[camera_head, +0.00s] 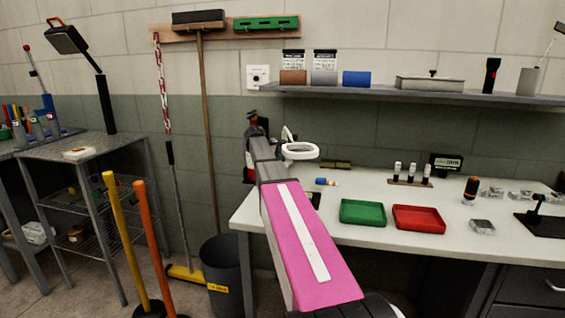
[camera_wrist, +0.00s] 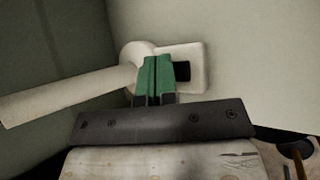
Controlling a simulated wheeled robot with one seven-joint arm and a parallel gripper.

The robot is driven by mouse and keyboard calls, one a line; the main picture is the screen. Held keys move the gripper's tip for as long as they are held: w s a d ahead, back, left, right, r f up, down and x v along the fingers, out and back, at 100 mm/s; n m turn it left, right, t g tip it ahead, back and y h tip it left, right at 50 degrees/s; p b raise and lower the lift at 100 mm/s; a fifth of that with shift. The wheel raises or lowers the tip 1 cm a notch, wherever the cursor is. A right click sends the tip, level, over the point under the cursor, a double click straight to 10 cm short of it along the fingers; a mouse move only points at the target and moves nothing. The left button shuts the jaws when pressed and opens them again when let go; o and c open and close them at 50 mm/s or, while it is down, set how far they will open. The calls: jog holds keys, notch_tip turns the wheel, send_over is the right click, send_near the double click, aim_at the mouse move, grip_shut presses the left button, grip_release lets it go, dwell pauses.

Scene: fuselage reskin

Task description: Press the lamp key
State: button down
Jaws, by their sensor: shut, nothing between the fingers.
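A white ring lamp (camera_head: 300,151) stands at the back left of the white workbench in the head view. In the wrist view, a white lamp base (camera_wrist: 198,52) with a rounded rectangular plate shows beyond my fingers, with a white bar (camera_wrist: 70,95) running left from it. A dark square patch (camera_wrist: 182,71) on the plate, probably the lamp key, is just right of the fingertips. My gripper (camera_wrist: 157,60) has green fingers, shut and empty, in front of the base. I cannot tell whether they touch it. In the head view my arm hides the gripper and the lamp's foot.
A green tray (camera_head: 362,222) and a red tray (camera_head: 418,229) lie on the workbench (camera_head: 345,258), right of my arm. A shelf (camera_head: 440,97) with cans and a box runs above. Yellow (camera_head: 125,240) and orange (camera_head: 155,245) posts, a broom and a dark bin (camera_head: 222,262) stand left.

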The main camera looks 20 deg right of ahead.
jog(key=shift+f, duration=0.15)
jog(key=shift+f, duration=0.3)
jog(key=shift+f, duration=0.15)
dwell(0.8)
jog(key=shift+r, duration=0.6)
jog(key=shift+r, duration=3.05)
